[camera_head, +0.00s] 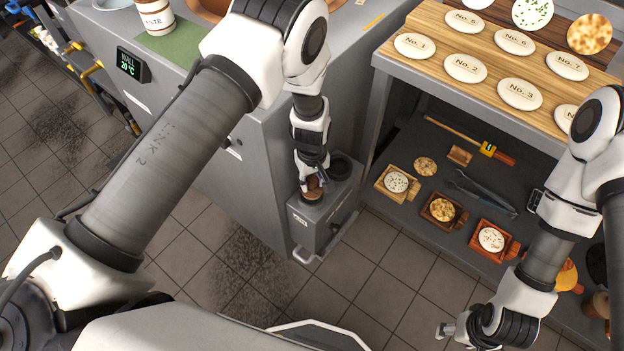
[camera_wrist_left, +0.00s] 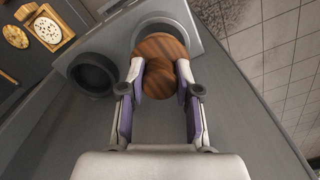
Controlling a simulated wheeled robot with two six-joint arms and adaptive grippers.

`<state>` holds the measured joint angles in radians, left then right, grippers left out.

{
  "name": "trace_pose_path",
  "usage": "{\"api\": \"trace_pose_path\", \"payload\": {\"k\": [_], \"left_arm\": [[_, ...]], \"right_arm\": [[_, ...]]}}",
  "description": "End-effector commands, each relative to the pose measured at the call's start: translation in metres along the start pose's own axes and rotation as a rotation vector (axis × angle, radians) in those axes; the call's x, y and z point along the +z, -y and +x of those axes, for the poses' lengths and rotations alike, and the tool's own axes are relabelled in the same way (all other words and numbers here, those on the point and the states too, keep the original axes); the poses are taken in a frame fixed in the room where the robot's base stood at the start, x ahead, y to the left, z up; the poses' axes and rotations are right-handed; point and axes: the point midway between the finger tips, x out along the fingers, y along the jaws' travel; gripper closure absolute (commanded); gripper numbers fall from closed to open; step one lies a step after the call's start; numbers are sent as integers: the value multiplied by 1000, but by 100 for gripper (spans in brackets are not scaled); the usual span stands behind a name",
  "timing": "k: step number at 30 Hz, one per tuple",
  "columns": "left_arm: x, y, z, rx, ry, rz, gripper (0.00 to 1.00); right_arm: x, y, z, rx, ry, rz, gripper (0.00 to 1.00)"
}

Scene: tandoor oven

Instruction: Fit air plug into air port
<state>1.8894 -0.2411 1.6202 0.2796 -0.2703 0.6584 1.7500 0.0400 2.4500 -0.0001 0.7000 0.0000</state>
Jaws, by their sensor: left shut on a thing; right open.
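The air plug is a round striped brown wooden disc with a knob (camera_wrist_left: 160,48), also in the head view (camera_head: 314,194). My left gripper (camera_head: 311,180) is shut on its knob; both fingers show in the left wrist view (camera_wrist_left: 158,78). The plug is at the top of a small grey box (camera_head: 318,228), overlapping a round grey opening rim (camera_wrist_left: 164,20) that I take for the air port. The plug hides much of that opening; I cannot tell whether it touches or sits inside. My right gripper (camera_head: 452,330) is open and empty at lower right.
A dark ringed opening (camera_wrist_left: 92,75) lies beside the plug on the same box. The grey oven body (camera_head: 262,150) stands behind the box. A shelf at right holds breads on wooden boards (camera_head: 397,184) and tongs (camera_head: 480,192). Tiled floor is clear in front.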

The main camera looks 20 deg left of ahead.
Motion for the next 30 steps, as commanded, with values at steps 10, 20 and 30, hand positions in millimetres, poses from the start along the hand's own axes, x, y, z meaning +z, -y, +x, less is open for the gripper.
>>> {"api": "trace_pose_path", "payload": {"k": [10, 20, 30], "left_arm": [[0, 0, 10, 0, 0, 0, 100], [0, 0, 18, 0, 0, 0, 100], [0, 0, 26, 0, 0, 0, 100]], "right_arm": [[0, 0, 8, 0, 0, 0, 43], [0, 0, 14, 0, 0, 0, 43], [0, 0, 21, 0, 0, 0, 43]]}}
